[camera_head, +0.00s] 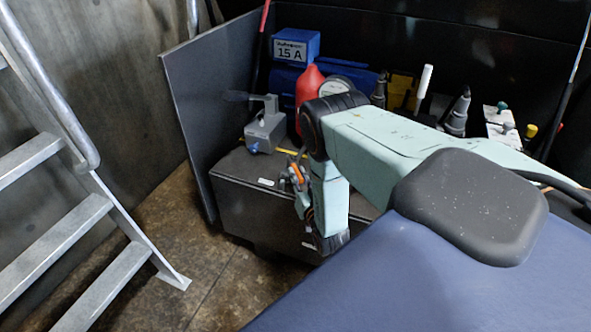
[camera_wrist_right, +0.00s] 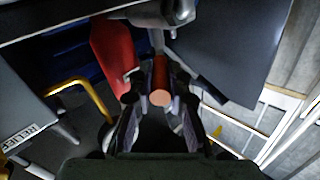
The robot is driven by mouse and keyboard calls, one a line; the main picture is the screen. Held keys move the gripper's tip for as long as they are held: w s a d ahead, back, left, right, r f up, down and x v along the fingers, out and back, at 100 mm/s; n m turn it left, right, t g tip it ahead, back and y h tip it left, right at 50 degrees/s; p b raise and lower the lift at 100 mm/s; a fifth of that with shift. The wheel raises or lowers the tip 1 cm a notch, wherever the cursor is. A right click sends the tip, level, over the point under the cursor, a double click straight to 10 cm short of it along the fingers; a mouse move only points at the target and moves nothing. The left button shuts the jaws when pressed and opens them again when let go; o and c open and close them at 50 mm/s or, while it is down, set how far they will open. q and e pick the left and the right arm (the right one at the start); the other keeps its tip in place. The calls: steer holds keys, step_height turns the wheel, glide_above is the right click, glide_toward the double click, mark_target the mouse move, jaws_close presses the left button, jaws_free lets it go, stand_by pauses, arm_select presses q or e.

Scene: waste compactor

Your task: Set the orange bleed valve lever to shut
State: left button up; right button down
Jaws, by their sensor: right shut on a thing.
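The orange bleed valve lever (camera_head: 297,173) shows as a small orange piece at my right gripper (camera_head: 294,180), over the front of the dark box. In the right wrist view the lever (camera_wrist_right: 160,97) shows its round, pale orange end, with a darker orange shaft behind it. The fingers of my right gripper (camera_wrist_right: 158,93) stand on both sides of it, shut on it. The valve body is mostly hidden, and I cannot read the lever's exact angle. My left gripper is not in view.
The dark box (camera_head: 240,190) carries a grey clamp-like device (camera_head: 265,132). A red bottle (camera_head: 308,88) and a blue 15 A box (camera_head: 296,46) stand behind. Several small levers are at the right. A metal stair (camera_head: 60,215) stands left, with open floor (camera_head: 185,235) between.

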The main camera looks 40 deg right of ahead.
steer(key=shift+s+d+r+n+t+y+p, duration=0.15)
steer(key=shift+d+n+t+y+p, duration=0.2)
steer(key=shift+d+n+y, duration=0.65)
steer(key=shift+d+n+t+y, duration=0.2)
steer(key=shift+n+y, duration=0.15)
steer(key=shift+y, duration=0.45)
steer(key=shift+d+n+t+y, duration=0.15)
steer(key=shift+n+y, duration=0.2)
steer(key=shift+y, duration=0.75)
steer(key=c, duration=1.3)
jaws_free()
steer(key=shift+f, duration=0.25)
steer(key=shift+r, duration=0.1)
steer(key=shift+s, duration=0.15)
steer(key=s, duration=1.2)
steer(key=shift+a, duration=0.35)
steer(key=shift+w, duration=0.1)
